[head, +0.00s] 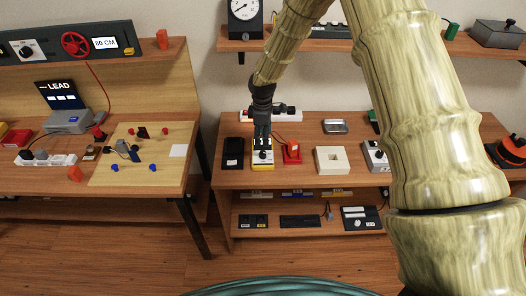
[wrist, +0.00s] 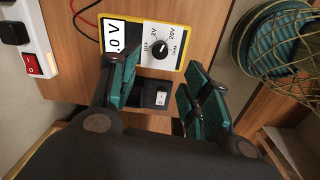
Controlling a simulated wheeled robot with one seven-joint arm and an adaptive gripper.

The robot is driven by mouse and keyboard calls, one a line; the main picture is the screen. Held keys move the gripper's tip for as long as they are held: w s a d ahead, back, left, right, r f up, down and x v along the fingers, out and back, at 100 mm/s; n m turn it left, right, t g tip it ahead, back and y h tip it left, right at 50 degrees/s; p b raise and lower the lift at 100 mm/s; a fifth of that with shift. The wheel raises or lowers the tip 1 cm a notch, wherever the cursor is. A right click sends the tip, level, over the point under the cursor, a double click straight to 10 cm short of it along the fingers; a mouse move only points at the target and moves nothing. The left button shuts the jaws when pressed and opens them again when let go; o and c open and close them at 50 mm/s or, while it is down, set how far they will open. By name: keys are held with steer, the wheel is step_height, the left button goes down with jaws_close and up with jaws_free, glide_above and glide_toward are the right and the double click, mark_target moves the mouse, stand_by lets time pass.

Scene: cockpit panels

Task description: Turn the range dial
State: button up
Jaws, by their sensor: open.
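The range dial (wrist: 159,46) is a round black knob on the white face of a yellow-edged meter (wrist: 137,36). In the wrist view, range marks ring the dial and a display reading ".0 V" is on its left. In the head view, the meter (head: 262,166) lies on the right-hand table, partly hidden by my gripper. My gripper (head: 263,146) is above it, pointing down. In the wrist view, my gripper (wrist: 158,88) is open, with teal pads apart and nothing between them. The dial shows beyond the fingertips, and I see no contact.
A red device (head: 292,152) is right of the meter and a black device (head: 233,152) left. A cream block (head: 332,160) lies farther right. In the wrist view, a white power strip (wrist: 30,50) with a red switch is at left. A shelf (head: 300,195) is below.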

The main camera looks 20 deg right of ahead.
mark_target(263, 152)
steer(key=shift+w+d+f+p, duration=0.1)
steer(key=shift+f+p, duration=0.85)
steer(key=shift+f, duration=1.55)
steer(key=shift+w+f+p, duration=0.1)
steer(key=shift+f+p, duration=0.85)
steer(key=shift+f, duration=1.5)
jaws_close()
